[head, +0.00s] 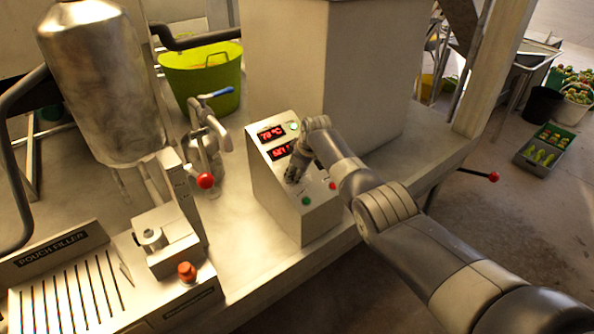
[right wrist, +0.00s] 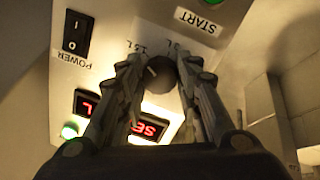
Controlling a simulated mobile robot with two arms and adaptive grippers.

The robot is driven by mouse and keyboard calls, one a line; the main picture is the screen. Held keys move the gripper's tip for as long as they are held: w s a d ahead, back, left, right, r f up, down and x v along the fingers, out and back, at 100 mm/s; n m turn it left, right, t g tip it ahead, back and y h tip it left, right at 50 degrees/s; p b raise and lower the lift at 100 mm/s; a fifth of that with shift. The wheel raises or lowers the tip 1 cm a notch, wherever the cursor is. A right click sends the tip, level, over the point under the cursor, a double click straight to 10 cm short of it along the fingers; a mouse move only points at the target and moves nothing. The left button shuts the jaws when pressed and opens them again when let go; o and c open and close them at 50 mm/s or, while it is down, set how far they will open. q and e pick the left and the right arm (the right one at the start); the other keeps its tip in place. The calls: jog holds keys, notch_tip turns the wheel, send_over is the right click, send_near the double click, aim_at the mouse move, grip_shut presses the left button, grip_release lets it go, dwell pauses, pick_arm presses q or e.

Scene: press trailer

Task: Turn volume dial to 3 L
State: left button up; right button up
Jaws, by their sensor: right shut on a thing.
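The volume dial (right wrist: 158,76) is a dark round knob on the face of a pale metal control box (head: 275,205). In the right wrist view, labels that look like 1.5 L and 3 L stand at its upper left and upper right. A light mark on the knob points to the upper left, toward the 1.5 L side. My right gripper (head: 293,176) reaches the box face from the right and is shut on the dial, a finger on either side in the right wrist view (right wrist: 158,85). In the head view the gripper hides the dial. My left gripper is not in view.
The box also carries red displays (head: 271,133), a green button (head: 306,201), a red button (head: 332,186) and a POWER switch (right wrist: 76,33). A pouch filler (head: 60,260) stands at left, beside a red-knobbed lever (head: 206,181). A green tub (head: 203,75) is behind.

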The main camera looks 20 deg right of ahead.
jog(key=shift+m, duration=0.3)
jog(key=m+b, duration=0.2)
jog(key=m, duration=0.3)
jog(key=shift+a+f+m+g+b, duration=0.1)
jog(key=shift+m+g+b, duration=0.2)
jog(key=shift+g, duration=0.1)
jog(key=m+b, duration=0.2)
jog(key=m, duration=0.3)
jog(key=shift+y, duration=0.3)
jog(key=o, duration=1)
jog(key=shift+o, duration=0.2)
jog(key=shift+r, duration=0.2)
